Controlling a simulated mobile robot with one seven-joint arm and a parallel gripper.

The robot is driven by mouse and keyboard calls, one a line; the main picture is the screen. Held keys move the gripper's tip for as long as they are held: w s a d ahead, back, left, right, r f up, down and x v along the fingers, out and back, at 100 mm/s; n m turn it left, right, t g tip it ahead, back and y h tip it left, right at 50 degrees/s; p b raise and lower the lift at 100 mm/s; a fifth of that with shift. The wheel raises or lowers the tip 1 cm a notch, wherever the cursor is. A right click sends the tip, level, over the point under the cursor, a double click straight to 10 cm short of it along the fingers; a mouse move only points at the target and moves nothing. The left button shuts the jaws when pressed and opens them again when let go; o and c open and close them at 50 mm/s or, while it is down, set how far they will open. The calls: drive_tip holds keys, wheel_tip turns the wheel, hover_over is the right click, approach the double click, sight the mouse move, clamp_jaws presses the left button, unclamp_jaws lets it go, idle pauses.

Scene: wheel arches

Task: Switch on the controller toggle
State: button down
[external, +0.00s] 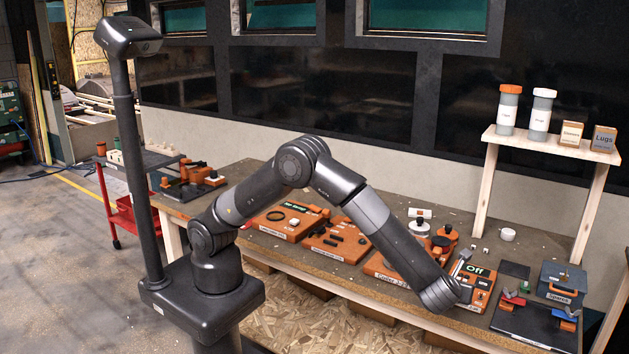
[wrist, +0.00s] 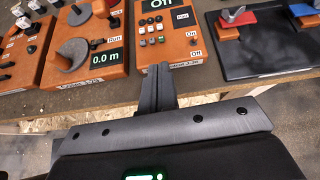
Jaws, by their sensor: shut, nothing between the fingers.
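The controller (external: 483,279) is an orange box near the right part of the bench, and its display reads "Off". In the wrist view the controller (wrist: 184,48) is straight ahead, with small grey and dark buttons and an "On" label at its lower right. My gripper (wrist: 160,68) is shut and empty, its fingertips at the controller's front edge. In the external view my gripper (external: 466,292) is low beside the controller's front left. I cannot tell whether the fingertips touch it. I cannot clearly make out the toggle; the fingers cover part of the lower panel.
Left of the controller stands an orange unit with a "0.0 m" display (wrist: 106,57). Right of it lies a dark tray (wrist: 265,62) with red and blue clamp-like parts. A blue box (external: 562,282) stands behind the tray. A wooden shelf (external: 550,146) with bottles rises behind.

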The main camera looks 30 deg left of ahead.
drive_tip(key=s+d+f+m+h, duration=0.1)
drive_tip(key=s+d+f+m, duration=0.1)
drive_tip(key=s, duration=0.4)
drive_tip(key=shift+s+d+f+m+t+h, duration=0.15)
drive_tip(key=shift+d+f+m+t+h, duration=0.2)
drive_tip(key=shift+d+f, duration=0.5)
drive_tip(key=shift+d+r, duration=0.1)
drive_tip(key=shift+r, duration=0.1)
approach(480, 297)
drive_tip(key=f, duration=0.3)
drive_tip(key=shift+w+f, duration=0.15)
drive_tip(key=shift+w, duration=0.2)
drive_tip(key=w, duration=0.3)
drive_tip(key=shift+w+d+r, duration=0.15)
drive_tip(key=shift+d+r, duration=0.2)
drive_tip(key=shift+r, duration=0.05)
drive_tip(key=shift+w+r, duration=0.15)
drive_tip(key=shift+w, duration=0.25)
